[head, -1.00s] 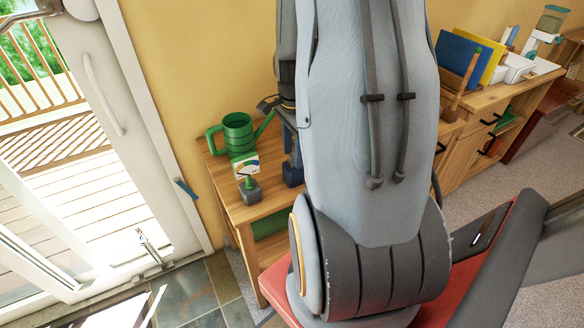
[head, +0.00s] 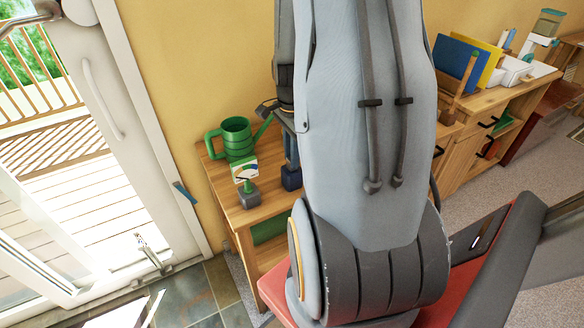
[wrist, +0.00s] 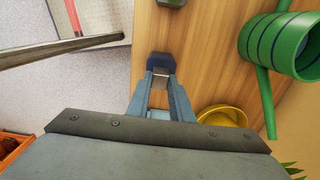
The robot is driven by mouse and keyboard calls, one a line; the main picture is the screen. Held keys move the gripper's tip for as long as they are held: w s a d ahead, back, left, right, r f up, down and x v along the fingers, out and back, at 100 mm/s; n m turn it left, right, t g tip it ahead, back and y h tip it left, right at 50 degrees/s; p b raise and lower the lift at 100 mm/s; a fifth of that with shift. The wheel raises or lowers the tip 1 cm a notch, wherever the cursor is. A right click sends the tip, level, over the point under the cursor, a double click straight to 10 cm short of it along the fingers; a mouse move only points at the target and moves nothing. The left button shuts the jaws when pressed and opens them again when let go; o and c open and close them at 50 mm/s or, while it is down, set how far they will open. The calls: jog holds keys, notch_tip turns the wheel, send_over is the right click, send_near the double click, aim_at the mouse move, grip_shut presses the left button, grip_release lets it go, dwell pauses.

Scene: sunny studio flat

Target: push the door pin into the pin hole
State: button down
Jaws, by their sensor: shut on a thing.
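My gripper (wrist: 161,80) points down at the wooden side table and is shut on a dark blue block-like thing (wrist: 163,62). This thing also shows in the head view (head: 291,178), low at the table top; whether it touches the table I cannot tell. The white door (head: 120,110) stands at the left in the head view. A small silver metal fitting (head: 150,254) is at its foot, well left of my gripper. I cannot tell whether this is the door pin. I cannot make out the pin hole.
On the side table (head: 255,212) stand a green watering can (head: 237,138) and a small card (head: 244,170) on a dark base, close left of the held thing. A yellow bowl (wrist: 222,115) is near my gripper. A cabinet (head: 462,150) stands at the right.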

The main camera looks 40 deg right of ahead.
jog(key=shift+r+p, duration=3.3)
jog(key=shift+r, duration=0.95)
